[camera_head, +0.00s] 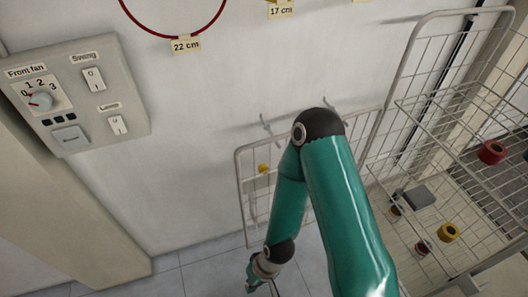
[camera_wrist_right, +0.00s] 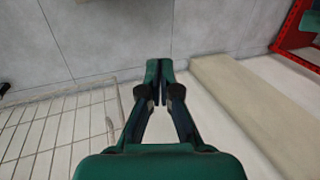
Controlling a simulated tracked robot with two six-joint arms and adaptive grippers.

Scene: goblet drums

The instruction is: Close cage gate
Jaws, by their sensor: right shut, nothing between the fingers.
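The wire cage (camera_head: 436,189) stands at the right in the head view. Its white wire gate (camera_head: 252,205) stands open, swung left near the wall, with a yellow knob (camera_head: 263,168) near its free edge. My teal right arm hides much of the gate's middle. My right gripper (camera_head: 256,285) is low in the head view, partly cut off by the bottom edge, near the gate's lower left corner. In the right wrist view the gripper (camera_wrist_right: 160,76) is shut and empty, and the gate (camera_wrist_right: 65,130) is to its left, apart from the fingertips. My left gripper is not in view.
A switch panel (camera_head: 77,94) is on the wall at left, above a beige ledge (camera_head: 75,215). Wall hooks (camera_head: 268,128) are behind the gate. A red frame (camera_wrist_right: 300,35) shows in the wrist view.

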